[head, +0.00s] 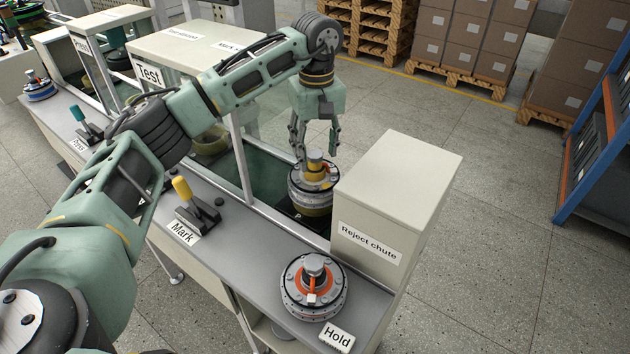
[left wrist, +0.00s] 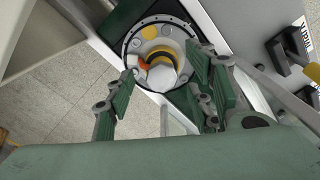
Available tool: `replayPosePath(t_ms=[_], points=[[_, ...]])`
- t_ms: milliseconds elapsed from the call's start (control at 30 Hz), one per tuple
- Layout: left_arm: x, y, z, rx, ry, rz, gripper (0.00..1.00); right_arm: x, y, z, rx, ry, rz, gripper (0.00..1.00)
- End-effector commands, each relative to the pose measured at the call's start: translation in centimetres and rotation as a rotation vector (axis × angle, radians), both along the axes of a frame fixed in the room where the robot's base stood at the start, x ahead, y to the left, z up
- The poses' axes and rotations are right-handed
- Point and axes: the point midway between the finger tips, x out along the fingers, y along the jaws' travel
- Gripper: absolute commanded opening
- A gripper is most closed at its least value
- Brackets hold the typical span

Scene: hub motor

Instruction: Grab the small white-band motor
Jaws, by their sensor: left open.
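My left gripper (head: 315,150) is open and points down over a motor (head: 310,197) on the conveyor beside the reject chute. In the left wrist view this motor (left wrist: 133,45) lies between and beyond the open fingers (left wrist: 163,72). It has a grey round flange, a yellow and dark band round its hub, and an orange connector. I see no clear gap to judge contact. Another motor (head: 314,292) with an orange ring stands on the Hold spot. A third, smaller-looking motor (head: 39,88) with a blue band stands at the far left. No white band is clearly visible on any motor.
The reject chute box (head: 402,200) stands right of the gripper. A yellow-handled Mark lever (head: 190,200) and a Press lever (head: 85,125) stand on the grey ledge. The glass-sided Test cabinet (head: 180,50) is behind my arm.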

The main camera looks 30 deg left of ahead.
Motion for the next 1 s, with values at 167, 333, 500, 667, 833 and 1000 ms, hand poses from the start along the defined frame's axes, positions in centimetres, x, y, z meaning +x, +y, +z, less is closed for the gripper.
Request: replayPosePath(t_ms=[167, 333, 500, 667, 833, 1000], points=[[0.5, -0.1, -2.5, -0.001, 0.005, -0.001, 0.49, 0.0, -0.4, 1.1, -0.005, 0.000, -0.001, 0.50], [0.6, 0.0, -4.4, 0.001, 0.001, 0.000, 0.49, 0.0, -0.5, 1.2, -0.006, 0.001, -0.003, 0.50], [0.6, 0.0, -4.7, 0.001, -0.001, 0.000, 0.49, -0.1, -0.5, 1.2, -0.006, 0.002, -0.003, 0.50], [0.6, 0.0, -4.7, 0.001, -0.001, 0.000, 0.43, -0.1, -0.5, 1.2, -0.006, 0.003, -0.003, 0.50], [0.6, 0.0, -4.7, 0.001, -0.001, 0.000, 0.28, -0.2, -0.5, 1.2, -0.006, 0.004, -0.002, 0.50], [0.6, 0.0, -4.7, 0.000, -0.001, 0.000, 0.13, -0.3, -0.4, 1.2, -0.005, 0.005, -0.001, 0.50]])
